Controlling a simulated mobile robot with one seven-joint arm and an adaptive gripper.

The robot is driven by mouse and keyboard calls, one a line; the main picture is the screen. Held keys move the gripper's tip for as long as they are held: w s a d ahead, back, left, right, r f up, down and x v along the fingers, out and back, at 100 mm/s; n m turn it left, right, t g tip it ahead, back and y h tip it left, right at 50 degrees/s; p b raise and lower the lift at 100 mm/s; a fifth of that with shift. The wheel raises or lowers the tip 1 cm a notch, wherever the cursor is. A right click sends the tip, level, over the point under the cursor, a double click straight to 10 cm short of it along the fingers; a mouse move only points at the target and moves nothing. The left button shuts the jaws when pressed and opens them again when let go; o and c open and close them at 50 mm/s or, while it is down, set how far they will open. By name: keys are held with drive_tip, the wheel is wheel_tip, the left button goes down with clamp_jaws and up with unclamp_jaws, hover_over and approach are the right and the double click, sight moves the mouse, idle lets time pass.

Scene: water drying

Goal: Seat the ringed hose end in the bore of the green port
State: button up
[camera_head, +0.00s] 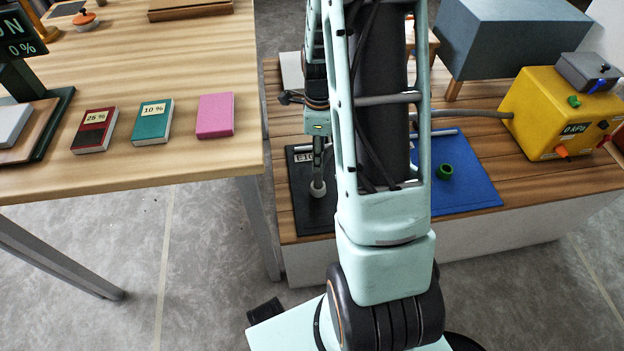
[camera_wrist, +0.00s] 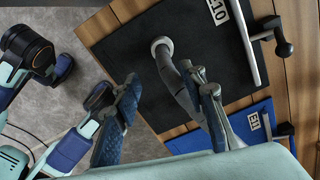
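A pale grey ring (camera_wrist: 162,42) shows on the black mat, at the end of a grey, hose-like stalk (camera_wrist: 178,78). In the head view the ring (camera_head: 318,188) is at the foot of this stalk. I cannot tell whether it rests on the mat or sits in something. My gripper (camera_wrist: 170,88) has its two fingers apart in the wrist view. The stalk runs close to the right finger, and I see no grip on it. The green port (camera_head: 445,171) stands on the blue mat, right of my arm, with its round bore facing up.
The black mat (camera_head: 302,215) and blue mat (camera_head: 470,195) lie on a wooden bench. A yellow box (camera_head: 545,110) with a grey hose (camera_head: 470,113) stands right, beside a grey block (camera_head: 500,40). Books (camera_head: 215,115) lie on the left table. My arm hides the bench middle.

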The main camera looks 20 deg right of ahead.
sight(319, 177)
wheel_tip(319, 177, down, 6)
drive_tip(key=shift+r+b, duration=0.15)
drive_tip(key=shift+b, duration=0.65)
drive_tip(key=f+b, duration=0.1)
drive_tip(key=f, duration=0.1)
drive_tip(key=f+b, duration=0.1)
drive_tip(key=f, duration=0.2)
drive_tip(key=shift+w+d+f, duration=0.2)
drive_tip(key=shift+r, duration=0.1)
clamp_jaws()
